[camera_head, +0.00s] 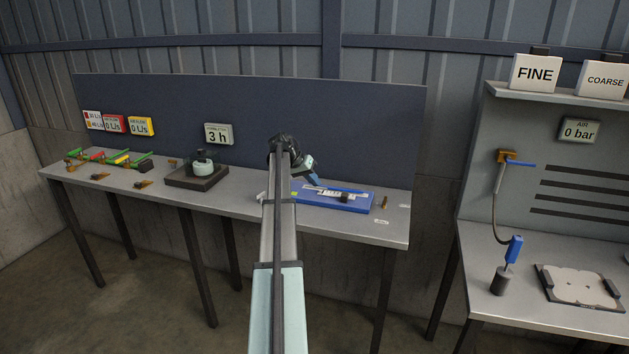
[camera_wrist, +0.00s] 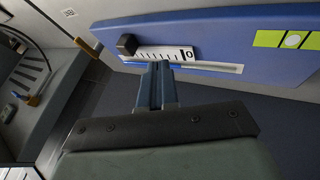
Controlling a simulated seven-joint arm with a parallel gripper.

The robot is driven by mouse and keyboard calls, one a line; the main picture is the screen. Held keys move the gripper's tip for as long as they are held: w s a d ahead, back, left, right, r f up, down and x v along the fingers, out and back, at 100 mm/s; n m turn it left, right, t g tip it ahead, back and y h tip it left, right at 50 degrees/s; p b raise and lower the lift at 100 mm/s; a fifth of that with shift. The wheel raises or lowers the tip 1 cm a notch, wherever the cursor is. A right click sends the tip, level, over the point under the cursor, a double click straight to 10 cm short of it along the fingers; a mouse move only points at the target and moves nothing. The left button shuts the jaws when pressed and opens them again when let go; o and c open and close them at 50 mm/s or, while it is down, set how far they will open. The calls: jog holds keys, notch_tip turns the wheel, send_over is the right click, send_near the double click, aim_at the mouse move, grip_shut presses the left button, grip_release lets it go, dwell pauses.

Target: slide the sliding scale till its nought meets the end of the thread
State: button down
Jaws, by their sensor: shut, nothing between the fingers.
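The blue board (camera_head: 312,199) lies on the long grey bench, and it fills the top of the wrist view (camera_wrist: 225,35). On it is the white sliding scale (camera_wrist: 165,53) with dark ticks, a nought at its right end and a dark knob (camera_wrist: 127,44) at its left end. A pale strip (camera_wrist: 222,68) runs along the scale with a thin blue line in it, perhaps the thread; I cannot tell exactly where it ends. My gripper (camera_wrist: 158,66) is shut and empty. Its tips are at the strip beside the scale, right of the knob, and hide part of the strip. Contact is unclear.
Yellow-green squares (camera_wrist: 283,40) mark the board's right part in the wrist view. A small brass piece (camera_head: 384,202) stands right of the board. A dark block with a round pot (camera_head: 203,168) is to the left. A second bench (camera_head: 530,300) stands at right.

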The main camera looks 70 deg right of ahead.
aim_at(339, 201)
jog(key=x, duration=0.6)
jog(key=shift+s+f, duration=0.1)
jog(key=shift+f, duration=0.05)
jog(key=s, duration=0.3)
jog(key=shift+d+f, duration=0.15)
jog(key=shift+f, duration=0.1)
jog(key=shift+s, duration=0.6)
jog(key=shift+s, duration=1)
